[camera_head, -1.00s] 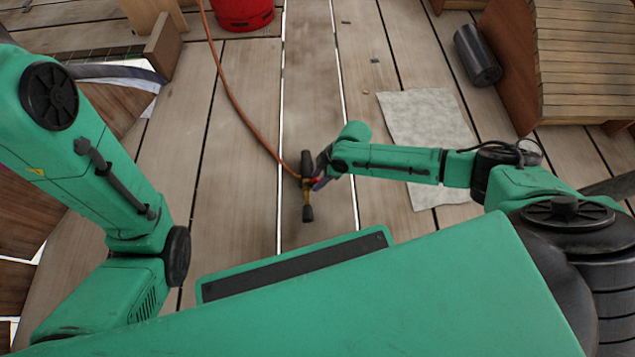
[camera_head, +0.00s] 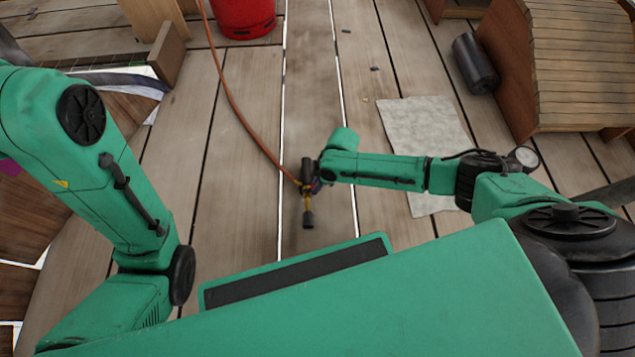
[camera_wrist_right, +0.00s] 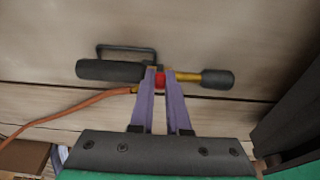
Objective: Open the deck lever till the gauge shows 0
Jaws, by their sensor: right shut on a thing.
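My right gripper (camera_head: 314,186) is shut on a torch-like tool with a black handle (camera_head: 307,167), a brass tube and a black tip (camera_head: 308,220). In the right wrist view the purple fingers (camera_wrist_right: 162,82) straddle a red part between the black handle (camera_wrist_right: 110,71) and the brass tube (camera_wrist_right: 187,78). A pale round dial (camera_head: 525,157), seemingly the gauge, shows beside my right arm; its reading is too small to make out. I cannot pick out a separate deck lever. My left arm is at the left; its gripper is out of view.
An orange hose (camera_head: 233,105) runs from near a red container (camera_head: 242,17) to the tool. A grey sheet (camera_head: 424,130), a black roll (camera_head: 475,63) and a slatted wooden structure (camera_head: 570,70) lie at the right. The middle planks are mostly clear.

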